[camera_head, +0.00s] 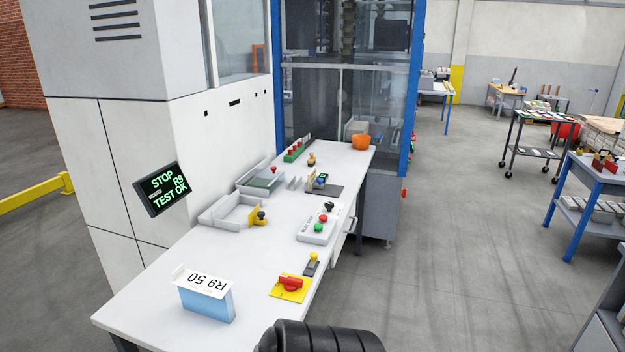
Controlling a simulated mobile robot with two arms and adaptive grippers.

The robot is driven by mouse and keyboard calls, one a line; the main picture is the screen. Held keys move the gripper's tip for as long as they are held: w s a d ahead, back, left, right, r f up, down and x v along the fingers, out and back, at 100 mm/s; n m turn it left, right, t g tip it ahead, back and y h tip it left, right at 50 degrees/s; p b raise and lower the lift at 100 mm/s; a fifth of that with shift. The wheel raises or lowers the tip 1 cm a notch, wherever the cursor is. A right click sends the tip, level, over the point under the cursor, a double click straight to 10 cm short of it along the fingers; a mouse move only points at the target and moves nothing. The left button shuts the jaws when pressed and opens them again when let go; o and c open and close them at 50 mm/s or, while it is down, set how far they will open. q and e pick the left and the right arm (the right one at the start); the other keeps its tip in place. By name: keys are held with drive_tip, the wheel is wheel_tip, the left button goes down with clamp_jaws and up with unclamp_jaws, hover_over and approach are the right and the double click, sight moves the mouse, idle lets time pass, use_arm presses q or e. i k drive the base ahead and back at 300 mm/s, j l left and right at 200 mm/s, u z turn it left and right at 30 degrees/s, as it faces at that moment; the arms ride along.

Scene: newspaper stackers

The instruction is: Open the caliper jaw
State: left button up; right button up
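I cannot clearly pick out a caliper or its jaw at this size. On the white table (150,308), a small device with blue and green parts (319,182) stands by a dark grey mat (330,191). A yellow piece with a black knob (258,217) sits at the front of a light grey tray (222,214). A grey lever base with a yellow knob (312,262) stands nearer, beside a red rotary handle on a yellow plate (289,287).
A white control box (320,226) has red, green and black controls. A blue-and-white block marked "R9 50" (206,297) stands at the near left. A screen (163,188) reads "STOP", "R9", "TEST OK". Floor right of the table is open.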

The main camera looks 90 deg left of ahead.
sight(314, 185)
drive_tip(key=i+j+u, duration=0.25)
drive_tip(key=u, duration=0.25)
drive_tip(key=i+u, duration=0.7)
drive_tip(key=u, duration=0.25)
drive_tip(key=i+l+u, duration=0.1)
drive_tip(key=i+u, duration=0.25)
drive_tip(key=u, duration=0.15)
